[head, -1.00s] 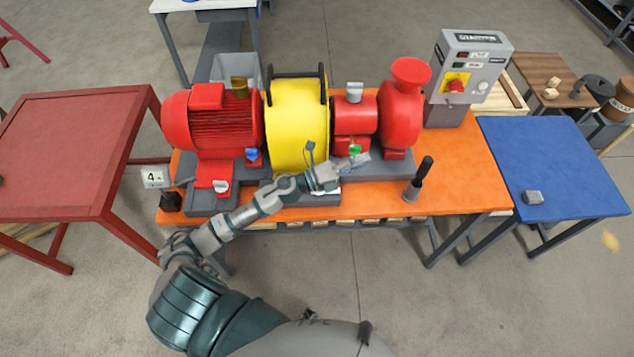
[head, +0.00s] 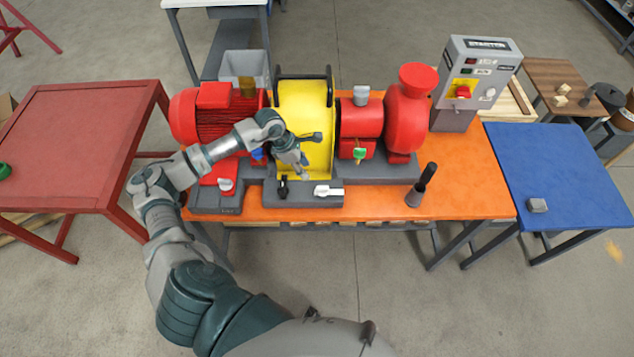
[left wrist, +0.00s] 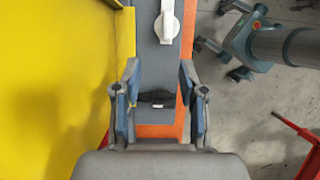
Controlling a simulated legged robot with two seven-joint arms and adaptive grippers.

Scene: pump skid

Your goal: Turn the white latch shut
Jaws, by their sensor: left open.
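The white latch (head: 328,191) lies on the right part of the grey base block in front of the yellow guard (head: 305,115). Its handle points sideways to the right in the head view. In the left wrist view the latch (left wrist: 167,22) is at the top, beyond my fingertips. My left gripper (head: 303,172) is open and empty, above the block and left of the white latch, not touching it. It also shows in the left wrist view (left wrist: 158,80). A black latch (head: 282,187) sits on the same block and shows between my fingers (left wrist: 157,98). My right gripper is not visible.
The red motor (head: 205,120) and red pump (head: 408,115) flank the yellow guard. A black-handled lever (head: 421,185) stands upright on the orange bench (head: 470,170) at right. A red table (head: 80,145) is left and a blue table (head: 570,170) right.

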